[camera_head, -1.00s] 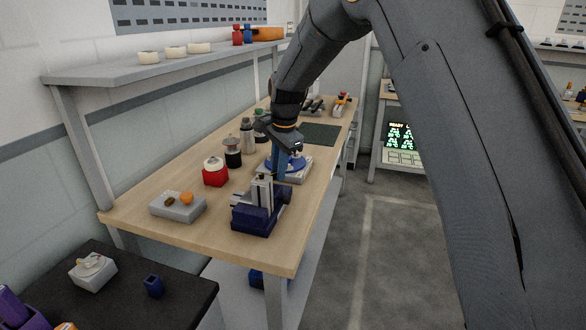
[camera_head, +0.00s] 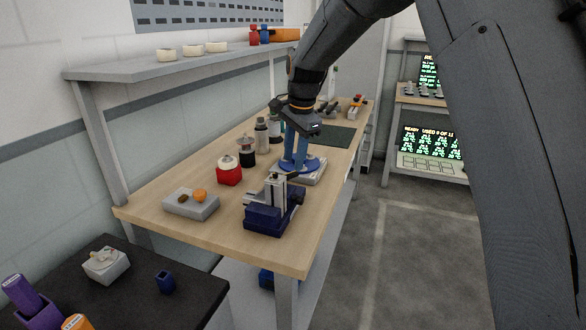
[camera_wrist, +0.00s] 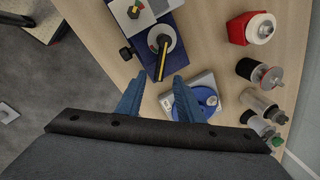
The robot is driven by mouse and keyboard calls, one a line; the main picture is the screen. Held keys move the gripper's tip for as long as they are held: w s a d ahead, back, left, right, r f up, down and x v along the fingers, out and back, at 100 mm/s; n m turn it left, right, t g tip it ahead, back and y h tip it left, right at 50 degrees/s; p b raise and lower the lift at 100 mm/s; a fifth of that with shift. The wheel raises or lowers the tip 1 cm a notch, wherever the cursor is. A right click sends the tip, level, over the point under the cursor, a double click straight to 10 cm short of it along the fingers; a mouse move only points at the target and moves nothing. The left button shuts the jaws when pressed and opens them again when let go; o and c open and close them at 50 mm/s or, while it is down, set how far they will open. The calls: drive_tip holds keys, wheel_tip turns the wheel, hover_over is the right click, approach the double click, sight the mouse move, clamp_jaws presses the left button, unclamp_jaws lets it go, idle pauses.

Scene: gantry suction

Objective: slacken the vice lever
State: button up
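The vice (camera_head: 268,221) has a dark blue base and grey jaws, and stands at the near right of the wooden bench. In the wrist view the vice (camera_wrist: 186,20) is at the top. Its lever (camera_wrist: 162,57), a black bar with a yellow stripe, points down the picture towards my fingers. My gripper (camera_head: 295,158) is beyond the vice in the head view, above the bench. In the wrist view my gripper (camera_wrist: 158,100) has its two blue fingers spread, with nothing between them. It appears apart from the lever.
A blue disc on a pale base (camera_wrist: 207,98) lies close by my right finger in the wrist view. A red-based jar (camera_head: 229,171), a grey block with an orange knob (camera_head: 190,203) and several bottles stand left of the vice. A shelf (camera_head: 165,68) overhangs the bench's back.

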drive_tip(key=shift+s+d+r, duration=0.1)
drive_tip(key=shift+s+r, duration=0.05)
drive_tip(key=shift+r, duration=0.6)
drive_tip(key=shift+s+d+r, duration=0.1)
drive_tip(key=shift+r, duration=0.6)
